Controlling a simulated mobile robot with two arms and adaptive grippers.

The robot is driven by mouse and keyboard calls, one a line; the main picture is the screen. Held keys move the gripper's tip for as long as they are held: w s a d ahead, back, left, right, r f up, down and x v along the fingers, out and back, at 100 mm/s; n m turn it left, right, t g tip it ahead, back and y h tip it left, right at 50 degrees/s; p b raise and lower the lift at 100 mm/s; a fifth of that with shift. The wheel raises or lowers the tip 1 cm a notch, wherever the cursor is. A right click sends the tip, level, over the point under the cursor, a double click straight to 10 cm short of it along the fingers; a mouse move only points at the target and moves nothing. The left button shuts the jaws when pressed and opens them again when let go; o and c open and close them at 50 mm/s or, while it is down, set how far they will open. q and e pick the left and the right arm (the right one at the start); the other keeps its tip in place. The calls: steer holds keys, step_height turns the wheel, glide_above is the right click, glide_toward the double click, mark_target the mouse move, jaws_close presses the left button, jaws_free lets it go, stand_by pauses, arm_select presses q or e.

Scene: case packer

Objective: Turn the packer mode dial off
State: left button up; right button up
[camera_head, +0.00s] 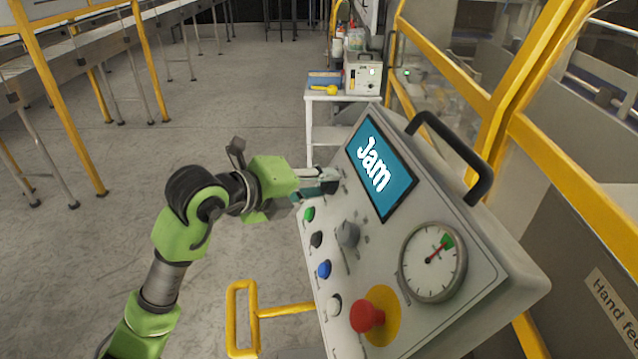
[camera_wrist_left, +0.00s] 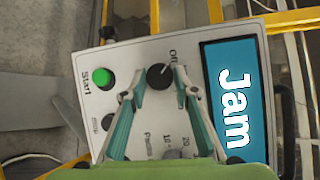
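The control panel (camera_head: 385,215) has a screen (camera_head: 380,168) reading "Jam". In the left wrist view, a round black dial (camera_wrist_left: 160,77) with a pale mark sits beside the screen, with an "Off" label (camera_wrist_left: 172,54) next to it. Which setting the mark points to is hard to tell. My left gripper (camera_head: 328,181) is at the panel's far left corner. In the left wrist view its fingers (camera_wrist_left: 155,86) are apart, with the dial at and just past the tips; contact is unclear. In the head view the gripper largely hides the dial. My right gripper is out of view.
A green Start button (camera_head: 309,214), black, blue and white buttons, a grey knob (camera_head: 347,234), a red mushroom button (camera_head: 367,316) and a gauge (camera_head: 432,262) are on the panel. A black handle (camera_head: 455,150) and yellow guard frame stand to the right. Open floor lies left.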

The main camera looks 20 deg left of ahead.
arm_select(q)
steer(key=shift+o, duration=1.3)
steer(key=v, duration=1.1)
steer(key=shift+s+a+r, duration=0.2)
steer(key=shift+s, duration=0.1)
